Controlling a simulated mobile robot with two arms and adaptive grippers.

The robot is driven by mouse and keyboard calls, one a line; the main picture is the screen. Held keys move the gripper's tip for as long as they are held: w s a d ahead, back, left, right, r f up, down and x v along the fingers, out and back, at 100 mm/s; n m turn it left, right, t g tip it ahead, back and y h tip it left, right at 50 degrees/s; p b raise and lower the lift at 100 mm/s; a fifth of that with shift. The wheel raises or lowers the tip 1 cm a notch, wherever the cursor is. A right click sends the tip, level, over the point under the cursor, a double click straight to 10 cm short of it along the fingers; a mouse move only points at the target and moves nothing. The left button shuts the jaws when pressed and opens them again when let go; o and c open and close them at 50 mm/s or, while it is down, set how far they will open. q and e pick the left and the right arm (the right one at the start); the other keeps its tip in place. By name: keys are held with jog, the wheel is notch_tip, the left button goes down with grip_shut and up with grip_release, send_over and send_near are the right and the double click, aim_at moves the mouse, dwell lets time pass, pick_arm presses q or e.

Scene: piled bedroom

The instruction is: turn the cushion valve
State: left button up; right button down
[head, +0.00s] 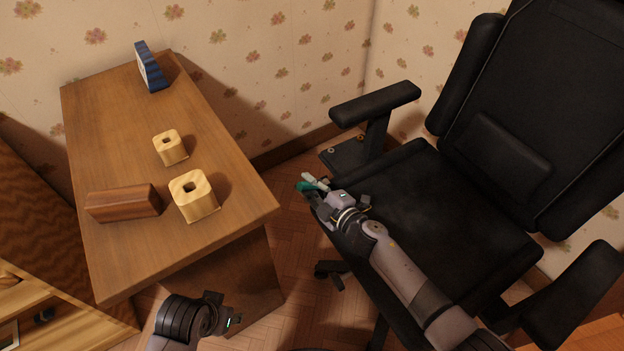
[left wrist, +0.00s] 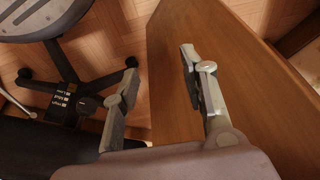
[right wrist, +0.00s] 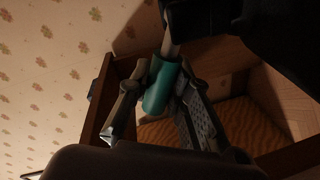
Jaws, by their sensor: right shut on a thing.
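The cushion valve (right wrist: 161,92), a teal cylinder on a pale stem, sticks out from a dark part of the black office chair (head: 435,210). In the head view a small bit of the valve (head: 303,186) shows at the seat's left front edge. My right gripper (head: 312,188) is shut on it; in the right wrist view its fingers (right wrist: 163,85) sit on both sides of the teal part. My left gripper (head: 225,318) is low, in front of the desk. In the left wrist view its fingers (left wrist: 160,75) are apart with nothing between them.
The wooden desk (head: 115,130) stands at left, carrying two light wooden blocks with holes (head: 195,204), a brown block (head: 122,204) and a blue object (head: 150,67). The chair's armrest (head: 375,103) rises beyond my right gripper. Bare floor lies between desk and chair.

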jog(key=shift+s+a+f+n+h+b, duration=0.2)
jog(key=shift+f+n+h+b, duration=0.1)
jog(key=shift+f+n, duration=0.55)
pick_arm(q)
jog(key=shift+b+v, duration=0.3)
jog(key=shift+v, duration=1.95)
pick_arm(e)
jog(key=shift+f+n, duration=0.3)
jog(key=shift+n, duration=0.65)
pick_arm(q)
jog(key=shift+w+a, duration=0.1)
jog(key=shift+w, duration=0.05)
pick_arm(e)
jog(key=c, duration=1.4)
grip_release()
jog(key=shift+c, duration=0.2)
pick_arm(q)
jog(key=shift+r, duration=0.1)
pick_arm(e)
jog(key=v, duration=1.2)
jog(key=shift+s+a, duration=0.2)
jog(key=shift+a, duration=0.1)
